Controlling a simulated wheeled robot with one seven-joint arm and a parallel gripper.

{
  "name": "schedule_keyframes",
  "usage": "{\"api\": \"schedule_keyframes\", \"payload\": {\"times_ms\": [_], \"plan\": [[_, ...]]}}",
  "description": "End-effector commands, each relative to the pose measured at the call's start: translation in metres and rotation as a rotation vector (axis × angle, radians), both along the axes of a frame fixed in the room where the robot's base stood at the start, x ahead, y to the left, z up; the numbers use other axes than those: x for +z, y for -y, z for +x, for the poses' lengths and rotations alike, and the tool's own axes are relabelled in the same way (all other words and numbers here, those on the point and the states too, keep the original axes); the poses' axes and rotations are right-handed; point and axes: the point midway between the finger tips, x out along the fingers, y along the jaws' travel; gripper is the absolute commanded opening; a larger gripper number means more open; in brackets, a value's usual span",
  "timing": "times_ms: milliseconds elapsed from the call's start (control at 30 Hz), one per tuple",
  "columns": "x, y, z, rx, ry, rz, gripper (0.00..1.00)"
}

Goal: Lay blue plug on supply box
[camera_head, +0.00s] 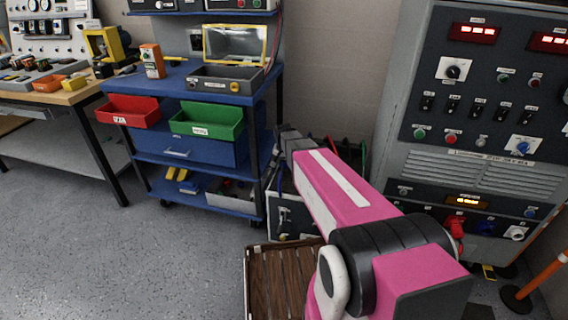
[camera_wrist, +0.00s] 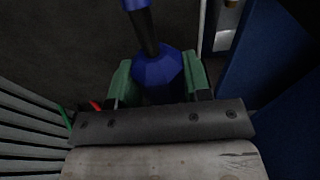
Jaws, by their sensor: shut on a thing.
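In the wrist view, my gripper (camera_wrist: 158,84) is shut on the blue plug (camera_wrist: 155,68). Its green-padded fingers sit on either side of the plug's wide faceted body. A dark stem with a blue end rises from the plug toward the top edge. In the head view, my pink arm reaches toward the gap between the blue cart and the grey cabinet, and its fingers and the plug cannot be made out. A grey box with a dark front (camera_head: 287,219), possibly the supply box, stands low behind my arm, partly hidden by it.
The blue cart (camera_head: 205,204) with red (camera_head: 128,112) and green bins (camera_head: 207,121) stands left of my arm. The control cabinet (camera_head: 480,170) stands close on the right. A slatted brown crate or pallet (camera_head: 270,280) is on the floor. Floor at the left is clear.

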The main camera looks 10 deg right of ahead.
Motion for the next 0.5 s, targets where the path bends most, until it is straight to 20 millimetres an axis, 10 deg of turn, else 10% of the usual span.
{"api": "schedule_keyframes", "payload": {"times_ms": [500], "plan": [[-0.044, 0.011, 0.025, 0.001, -0.001, -0.001, 0.14]]}}
